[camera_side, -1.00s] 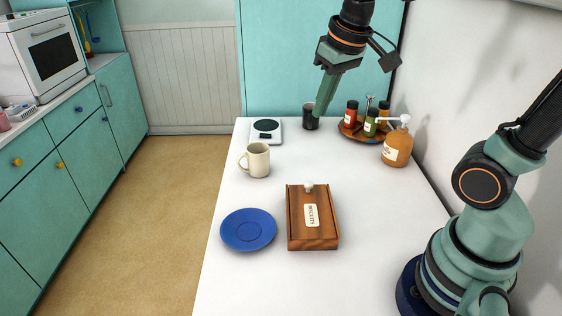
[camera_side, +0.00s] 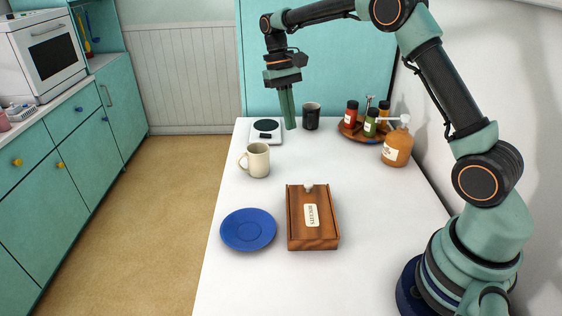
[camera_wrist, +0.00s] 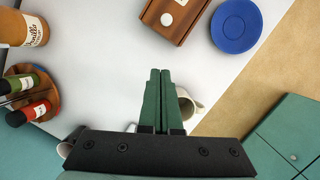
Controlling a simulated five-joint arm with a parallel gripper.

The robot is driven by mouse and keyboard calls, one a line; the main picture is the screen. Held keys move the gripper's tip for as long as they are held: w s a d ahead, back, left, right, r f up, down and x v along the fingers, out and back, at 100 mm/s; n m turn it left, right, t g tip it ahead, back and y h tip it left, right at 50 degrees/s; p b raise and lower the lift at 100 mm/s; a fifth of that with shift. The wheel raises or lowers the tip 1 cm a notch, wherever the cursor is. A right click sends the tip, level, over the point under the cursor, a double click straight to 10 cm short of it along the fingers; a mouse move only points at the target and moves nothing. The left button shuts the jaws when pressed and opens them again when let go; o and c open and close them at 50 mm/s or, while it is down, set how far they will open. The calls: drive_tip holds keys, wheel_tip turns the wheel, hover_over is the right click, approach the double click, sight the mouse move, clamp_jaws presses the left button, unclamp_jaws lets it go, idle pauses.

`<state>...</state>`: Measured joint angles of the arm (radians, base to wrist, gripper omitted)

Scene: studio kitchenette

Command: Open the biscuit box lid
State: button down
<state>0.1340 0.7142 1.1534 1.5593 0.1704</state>
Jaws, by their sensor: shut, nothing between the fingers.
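The wooden biscuit box (camera_side: 313,236) lies on the white table, right of the blue plate. Its lid (camera_side: 312,216) is in place on top and carries a pale label and a small whitish knob (camera_side: 308,188) at the far end. In the wrist view the box (camera_wrist: 178,17) shows at the top, partly cut off, with its knob (camera_wrist: 166,19) in sight. My gripper (camera_side: 291,126) is shut and empty, pointing down above the far part of the table, beyond the box and apart from it. In the wrist view its closed fingers (camera_wrist: 160,72) point toward the box.
A blue plate (camera_side: 248,230) is left of the box. A cream mug (camera_side: 258,160), a kitchen scale (camera_side: 266,131) and a dark cup (camera_side: 311,117) stand toward the back. A bottle tray (camera_side: 350,134) and an amber pump bottle (camera_side: 397,147) are at right.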

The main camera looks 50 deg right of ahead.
approach(307, 197)
drive_tip(key=w+d+f, duration=0.3)
drive_tip(key=w+f, duration=0.1)
drive_tip(key=w, duration=0.1)
drive_tip(key=shift+s+a+f, duration=0.1)
drive_tip(key=shift+s+a, duration=0.05)
drive_tip(key=shift+s, duration=0.75)
drive_tip(key=shift+s+a+f, duration=0.1)
drive_tip(key=shift+s+a, duration=0.05)
drive_tip(key=shift+s, duration=0.75)
drive_tip(key=shift+s+a, duration=1.4)
drive_tip(key=shift+s, duration=0.05)
